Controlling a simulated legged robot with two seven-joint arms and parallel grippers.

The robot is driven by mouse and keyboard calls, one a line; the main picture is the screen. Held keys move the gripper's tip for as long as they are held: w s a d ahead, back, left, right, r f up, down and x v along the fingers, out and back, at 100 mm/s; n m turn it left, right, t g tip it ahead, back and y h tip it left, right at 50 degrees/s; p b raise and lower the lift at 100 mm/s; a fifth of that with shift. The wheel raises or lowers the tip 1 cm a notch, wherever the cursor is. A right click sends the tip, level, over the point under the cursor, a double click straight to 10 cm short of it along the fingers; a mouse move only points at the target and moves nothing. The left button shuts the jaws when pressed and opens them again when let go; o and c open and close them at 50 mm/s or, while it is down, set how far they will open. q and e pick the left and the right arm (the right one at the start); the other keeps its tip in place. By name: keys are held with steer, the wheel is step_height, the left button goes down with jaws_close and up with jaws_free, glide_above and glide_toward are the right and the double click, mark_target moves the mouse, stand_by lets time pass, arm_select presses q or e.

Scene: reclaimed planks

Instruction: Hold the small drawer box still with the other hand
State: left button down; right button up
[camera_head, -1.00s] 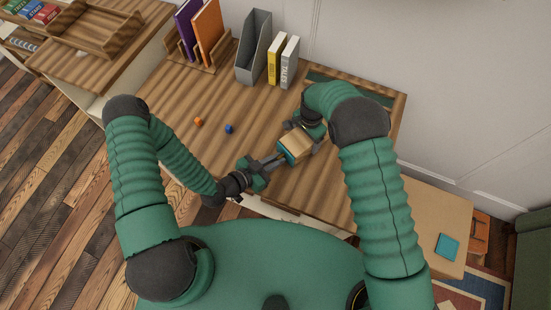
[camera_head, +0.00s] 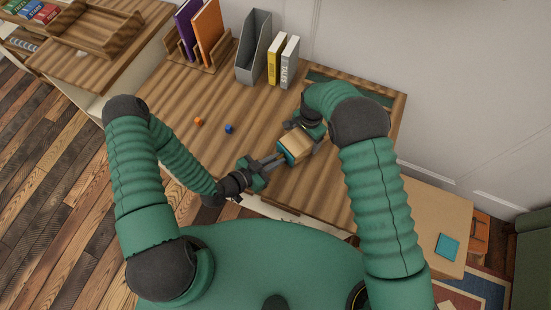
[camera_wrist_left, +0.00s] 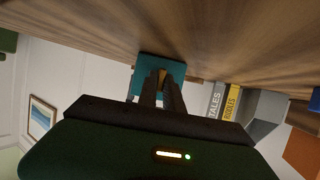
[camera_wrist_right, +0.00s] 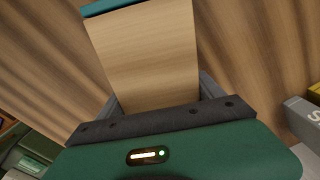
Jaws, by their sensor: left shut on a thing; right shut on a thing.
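The small drawer box (camera_head: 297,143) sits on the wooden desk, with a light wood top and a teal front facing my left gripper. In the right wrist view its wood top (camera_wrist_right: 148,58) fills the space between the fingers. My right gripper (camera_head: 304,138) is shut on the box's sides from behind. The drawer looks closed, as far as I can see.
An orange piece (camera_head: 198,121) and a blue piece (camera_head: 229,128) lie on the desk (camera_head: 180,90) left of the box. A grey file holder (camera_head: 254,48), a yellow book (camera_head: 275,60) and a grey book (camera_head: 290,62) stand at the back. The desk's middle is largely clear.

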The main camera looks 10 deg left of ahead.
arm_select(q)
steer(key=s+a, duration=0.6)
steer(key=s, duration=0.1)
steer(key=shift+s+a, duration=0.15)
steer(key=shift+a, duration=0.15)
arm_select(e)
steer(key=shift+s+d, duration=0.15)
steer(key=shift+d, duration=0.05)
arm_select(q)
steer(key=c, duration=1.5)
jaws_free()
steer(key=shift+d, duration=0.2)
steer(key=shift+s+d, duration=0.1)
arm_select(e)
steer(key=shift+a, duration=0.1)
arm_select(q)
steer(key=v, duration=1.2)
arm_select(e)
steer(key=o, duration=1.7)
